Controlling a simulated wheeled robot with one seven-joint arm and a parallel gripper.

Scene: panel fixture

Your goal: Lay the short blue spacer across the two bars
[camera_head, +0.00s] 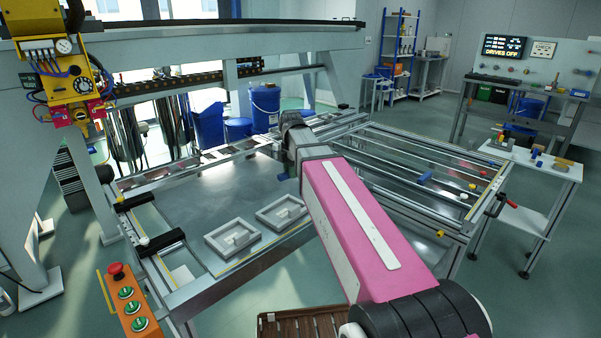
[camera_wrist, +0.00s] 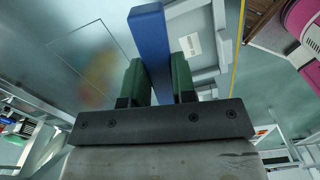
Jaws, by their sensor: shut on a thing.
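My gripper (camera_wrist: 157,75) shows in the wrist view, its two green fingers shut on a blue spacer (camera_wrist: 150,35). The spacer sticks out beyond the fingers, above the grey panel surface. In the head view my pink arm hides the gripper, but a small blue end of what looks like the held spacer (camera_head: 283,177) shows at the arm's left edge. Several long parallel bars (camera_head: 430,152) span the right part of the frame; I cannot tell which two are meant.
Two pale square frames (camera_head: 232,239) lie on the grey panel bed (camera_head: 190,205). A button box (camera_head: 130,308) stands at front left. A white side table (camera_head: 540,165) holds small parts at right. A yellow tool head (camera_head: 75,85) hangs upper left.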

